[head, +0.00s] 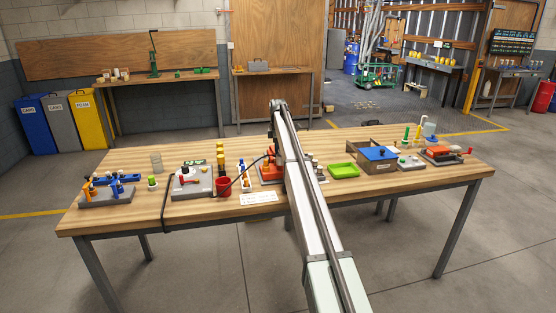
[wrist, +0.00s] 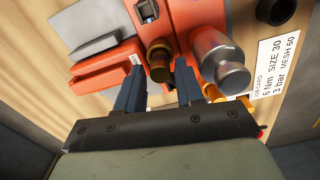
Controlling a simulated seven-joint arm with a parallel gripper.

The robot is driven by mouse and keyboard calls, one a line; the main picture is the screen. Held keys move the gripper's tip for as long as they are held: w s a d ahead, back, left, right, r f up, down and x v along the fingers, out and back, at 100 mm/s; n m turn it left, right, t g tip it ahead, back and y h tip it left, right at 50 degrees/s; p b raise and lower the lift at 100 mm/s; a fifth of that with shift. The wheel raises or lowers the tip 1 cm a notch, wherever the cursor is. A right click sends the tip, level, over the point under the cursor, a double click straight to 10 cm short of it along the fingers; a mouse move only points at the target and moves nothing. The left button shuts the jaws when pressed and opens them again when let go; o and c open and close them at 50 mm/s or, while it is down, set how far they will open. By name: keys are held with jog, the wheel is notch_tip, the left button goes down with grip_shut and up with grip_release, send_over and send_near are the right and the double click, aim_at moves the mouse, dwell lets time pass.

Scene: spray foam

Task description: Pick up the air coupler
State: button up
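In the wrist view a short brass-coloured fitting (wrist: 158,60), which looks like the air coupler, stands on an orange fixture (wrist: 115,57). My gripper (wrist: 158,82) is open, with its two blue-grey fingers spread to either side of the fitting's near end. I cannot tell whether either finger touches it. In the head view the orange fixture (head: 266,173) sits mid-table, partly behind my arm, and my fingers are hidden there.
A silver cylinder (wrist: 222,62) stands close right of my fingers. A printed card (head: 258,198) lies in front of the fixture.

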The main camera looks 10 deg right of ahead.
jog(key=shift+f, duration=0.85)
jog(key=shift+c, duration=0.5)
grip_shut()
jog(key=shift+r, duration=0.2)
